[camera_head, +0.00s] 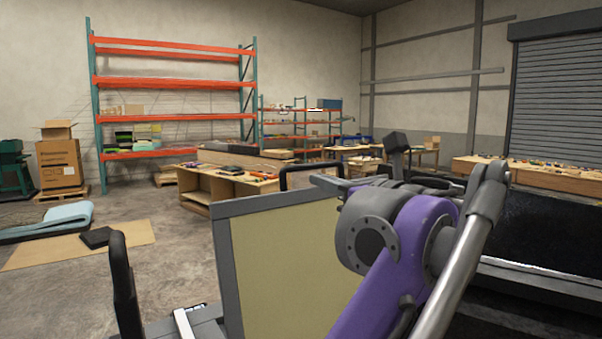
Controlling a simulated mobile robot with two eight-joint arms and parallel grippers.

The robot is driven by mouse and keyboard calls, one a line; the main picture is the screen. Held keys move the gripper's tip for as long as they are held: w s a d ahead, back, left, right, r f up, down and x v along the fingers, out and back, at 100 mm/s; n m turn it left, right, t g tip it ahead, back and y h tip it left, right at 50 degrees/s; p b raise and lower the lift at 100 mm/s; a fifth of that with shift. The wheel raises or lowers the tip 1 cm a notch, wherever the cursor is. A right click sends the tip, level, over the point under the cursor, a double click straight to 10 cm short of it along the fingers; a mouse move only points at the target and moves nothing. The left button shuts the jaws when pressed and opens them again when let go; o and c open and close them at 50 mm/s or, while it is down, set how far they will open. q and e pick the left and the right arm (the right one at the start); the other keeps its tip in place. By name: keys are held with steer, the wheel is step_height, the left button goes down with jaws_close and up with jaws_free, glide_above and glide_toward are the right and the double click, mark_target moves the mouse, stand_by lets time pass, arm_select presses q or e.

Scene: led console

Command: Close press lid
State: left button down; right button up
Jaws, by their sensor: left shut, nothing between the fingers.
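The press lid (283,267) looks like a cream panel in a grey frame and stands raised, tilted, in the lower middle. My purple and grey arm crosses in front of its right part and hides it. My right gripper is not in view.
A black loop handle (121,286) stands at the lower left, and a black frame (312,170) shows behind the panel. A large dark surface (555,235) fills the right side. A wooden workbench (227,184) and an orange shelf rack (172,83) stand farther back.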

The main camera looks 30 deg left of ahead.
mark_target(292, 170)
arm_select(q)
steer(key=x, duration=0.7)
steer(key=shift+w+a, duration=0.1)
steer(key=shift+w, duration=0.1)
